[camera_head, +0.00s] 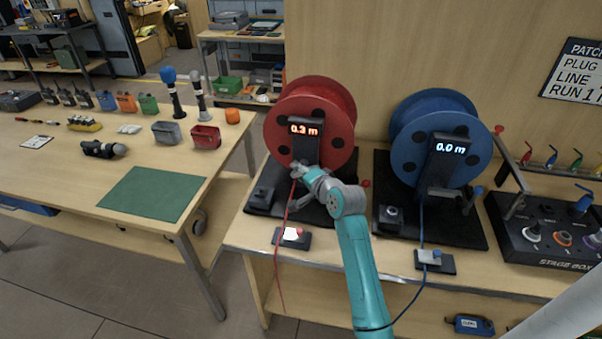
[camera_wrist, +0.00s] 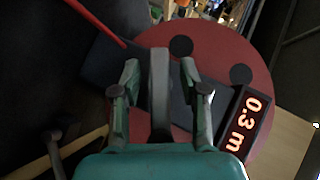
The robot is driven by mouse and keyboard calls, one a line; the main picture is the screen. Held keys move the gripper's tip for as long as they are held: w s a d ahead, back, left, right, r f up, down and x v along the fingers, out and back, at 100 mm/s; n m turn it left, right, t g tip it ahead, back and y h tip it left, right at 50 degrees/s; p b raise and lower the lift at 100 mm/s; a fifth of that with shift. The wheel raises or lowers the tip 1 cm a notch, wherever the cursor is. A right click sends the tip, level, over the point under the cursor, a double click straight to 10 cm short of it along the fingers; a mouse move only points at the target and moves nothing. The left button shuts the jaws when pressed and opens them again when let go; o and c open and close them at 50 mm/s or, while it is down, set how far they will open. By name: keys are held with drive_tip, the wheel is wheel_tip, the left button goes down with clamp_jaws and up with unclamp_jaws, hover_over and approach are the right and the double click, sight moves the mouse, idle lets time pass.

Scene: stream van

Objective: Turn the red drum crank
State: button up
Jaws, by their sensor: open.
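The red drum (camera_head: 310,128) stands on the bench, its display (camera_head: 303,130) reading 0.3 m. Its red face (camera_wrist: 215,50) and display (camera_wrist: 245,125) also show in the wrist view. A red knob (camera_head: 365,183), apparently of its crank, shows just right of my arm; the rest of the crank is largely hidden. My gripper (camera_head: 298,172) is low in front of the drum. In the wrist view my gripper (camera_wrist: 160,78) is open, with a grey bar (camera_wrist: 160,95) between its fingers. I cannot tell whether the bar belongs to the crank or whether the fingers touch it.
A blue drum (camera_head: 408,150) reading 0.0 m stands close on the right, with a stage box (camera_head: 548,240) beyond it. A red cable (camera_head: 278,265) hangs past a small block (camera_head: 291,238) at the bench front. A table with a green mat (camera_head: 152,194) is left.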

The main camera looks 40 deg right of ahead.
clamp_jaws()
drive_tip(key=shift+n+g, duration=0.3)
drive_tip(key=shift+n+g+h, duration=0.6)
drive_tip(key=shift+g, duration=0.4)
drive_tip(key=shift+n+g, duration=0.3)
drive_tip(key=shift+n+g+h, duration=1.1)
drive_tip(key=shift+g+h, duration=0.1)
drive_tip(key=shift+g, duration=0.5)
idle(1.5)
unclamp_jaws()
